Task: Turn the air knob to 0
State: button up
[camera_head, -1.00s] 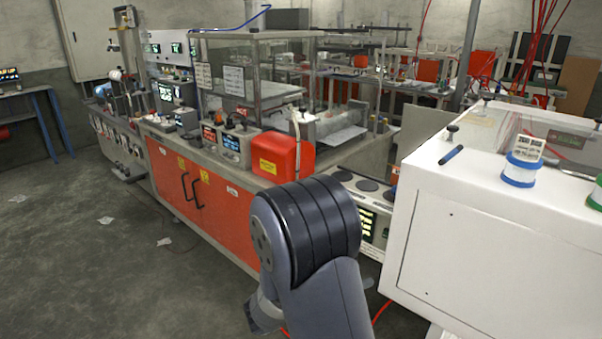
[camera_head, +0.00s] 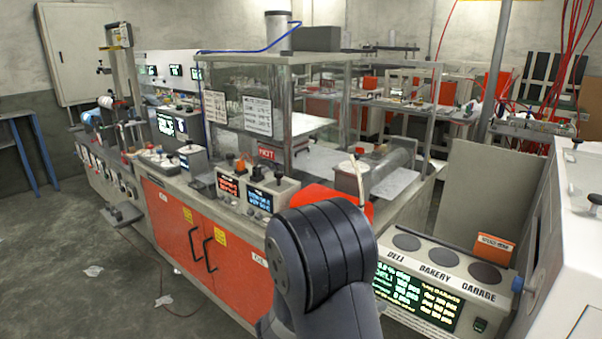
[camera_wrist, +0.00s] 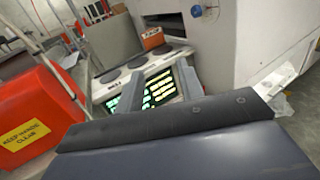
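Several small knobs stand on the display boxes of the red-fronted machine in the head view. One is a dark knob (camera_head: 257,173) on the middle box (camera_head: 230,187), and another is a dark knob (camera_head: 279,174) on the right box (camera_head: 262,200). I cannot tell which one is the air knob; their labels are too small to read. My gripper (camera_wrist: 160,70) shows in the wrist view as two grey fingers standing apart with nothing between them. Beyond them is a console with a green-lit screen (camera_wrist: 160,88). In the head view my arm hides the gripper.
A red box (camera_wrist: 35,115) marked "keep hands clear" is left of the gripper; my arm partly covers it in the head view. A console with round pads (camera_head: 437,258) and a white cabinet (camera_head: 580,220) stand at right. Open floor (camera_head: 60,260) lies at left.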

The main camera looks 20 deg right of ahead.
aim_at(518, 284)
jog(key=i+z, duration=0.25)
jog(key=z, duration=0.2)
jog(key=i+j+z, duration=0.1)
jog(key=z, duration=0.35)
jog(key=i+j+z, duration=0.25)
jog(key=z, duration=0.2)
jog(key=i+j+z, duration=0.2)
jog(key=z, duration=0.2)
jog(key=i+j+z, duration=0.2)
jog(key=j+z, duration=0.15)
